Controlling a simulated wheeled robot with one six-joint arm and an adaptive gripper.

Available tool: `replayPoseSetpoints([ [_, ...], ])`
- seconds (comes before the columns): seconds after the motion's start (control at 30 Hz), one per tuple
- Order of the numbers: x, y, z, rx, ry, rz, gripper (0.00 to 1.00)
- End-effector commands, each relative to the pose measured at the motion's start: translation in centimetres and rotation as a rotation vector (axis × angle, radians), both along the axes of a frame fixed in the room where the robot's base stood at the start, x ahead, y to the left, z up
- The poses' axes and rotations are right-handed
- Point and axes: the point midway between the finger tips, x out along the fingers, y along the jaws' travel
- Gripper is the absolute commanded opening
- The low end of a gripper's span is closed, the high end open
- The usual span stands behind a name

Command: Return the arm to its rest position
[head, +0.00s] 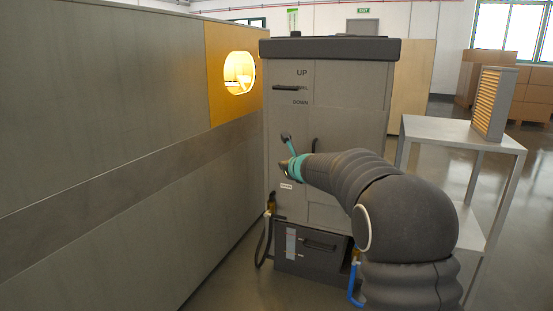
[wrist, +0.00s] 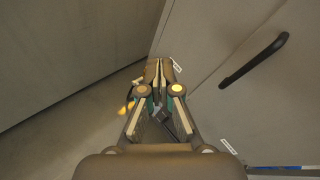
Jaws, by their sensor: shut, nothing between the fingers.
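My gripper (head: 285,172) is at the end of my dark, bent arm, in front of the grey cabinet (head: 345,130) in the head view. In the wrist view my gripper (wrist: 158,68) is shut, with its fingertips together and nothing between them. A black handle (wrist: 253,60) on a flat panel is to its right, apart from the fingers. Whether the fingertips touch the cabinet I cannot tell. My arm hides part of the cabinet's lower front.
A grey wall (head: 100,120) with a lit round window (head: 239,73) runs along the left. A metal table (head: 465,135) with a slatted box (head: 493,103) stands at the right. A dark hose (head: 264,240) hangs by the cabinet. Boxes (head: 535,95) stand far back.

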Motion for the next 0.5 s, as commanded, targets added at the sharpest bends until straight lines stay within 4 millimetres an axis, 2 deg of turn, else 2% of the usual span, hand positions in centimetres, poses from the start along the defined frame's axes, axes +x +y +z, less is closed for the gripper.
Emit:
replayPoseSetpoints([
  [0.03,-0.8,0.7,-1.9,-0.101,0.003,0.073,0.0],
  [0.1,-2.3,1.6,-4.0,-0.251,-0.003,0.19,0.0],
  [0.17,-4.2,2.3,-5.2,-0.38,-0.017,0.297,0.0],
  [0.27,-8.3,3.1,-6.4,-0.601,-0.052,0.493,0.0],
  [0.37,-13.3,3.3,-7.0,-0.819,-0.091,0.702,0.0],
  [0.5,-21.2,2.3,-7.3,-1.097,-0.148,0.994,0.0],
])
